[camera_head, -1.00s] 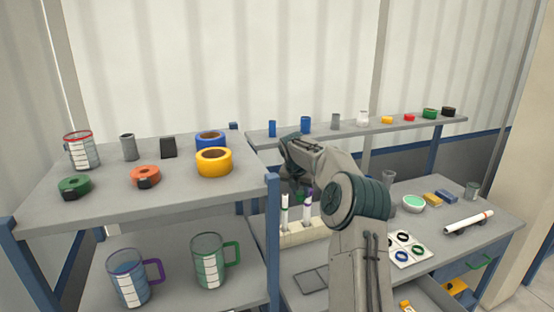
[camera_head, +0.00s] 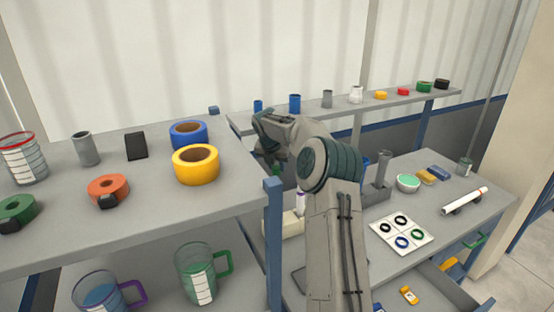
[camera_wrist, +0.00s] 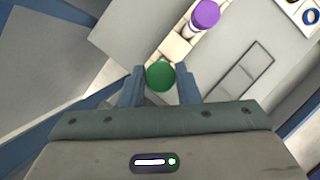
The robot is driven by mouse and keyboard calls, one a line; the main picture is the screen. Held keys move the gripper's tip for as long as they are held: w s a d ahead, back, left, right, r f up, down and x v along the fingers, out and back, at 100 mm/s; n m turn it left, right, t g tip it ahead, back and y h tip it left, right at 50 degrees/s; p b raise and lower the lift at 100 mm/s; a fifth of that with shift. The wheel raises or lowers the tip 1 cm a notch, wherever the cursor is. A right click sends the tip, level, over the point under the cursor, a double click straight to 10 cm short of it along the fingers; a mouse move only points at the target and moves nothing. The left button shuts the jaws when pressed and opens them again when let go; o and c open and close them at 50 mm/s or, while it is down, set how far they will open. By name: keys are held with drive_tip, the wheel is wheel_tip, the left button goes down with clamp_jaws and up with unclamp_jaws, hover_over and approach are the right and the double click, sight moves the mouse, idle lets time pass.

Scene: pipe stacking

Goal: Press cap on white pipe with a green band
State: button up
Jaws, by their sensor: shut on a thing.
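My gripper (camera_wrist: 160,88) is shut on a round green cap (camera_wrist: 160,75), seen from above in the wrist view. In the head view the gripper (camera_head: 270,158) is left of centre, partly behind my arm, with a bit of green (camera_head: 277,171) under it. A cream rack (camera_wrist: 179,48) lies below and beyond the cap. A white pipe (camera_wrist: 192,29) with a purple top (camera_wrist: 206,13) stands in it. The rack (camera_head: 285,225) is partly hidden by my arm in the head view. No green band shows, and I cannot tell whether a pipe is under the green cap.
The left shelf's blue post (camera_head: 274,240) stands close to the rack. Yellow (camera_head: 196,178) and blue tape rolls (camera_head: 188,144) sit on that shelf. A grey pipe in a stand (camera_head: 383,172), a white card with rings (camera_head: 402,232) and a bowl (camera_head: 408,186) are right of my arm.

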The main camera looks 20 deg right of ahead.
drive_tip(key=shift+f+b, duration=0.35)
drive_tip(key=shift+f, duration=1.9)
drive_tip(key=shift+w+f+p, duration=0.1)
drive_tip(key=shift+f+p, duration=0.2)
drive_tip(key=shift+d+f, duration=0.1)
drive_tip(key=shift+f, duration=0.35)
drive_tip(key=shift+f+b, duration=0.3)
drive_tip(key=shift+f, duration=0.4)
idle(0.5)
drive_tip(key=o, duration=1.4)
drive_tip(key=shift+r+p, duration=0.35)
drive_tip(key=shift+r, duration=3.15)
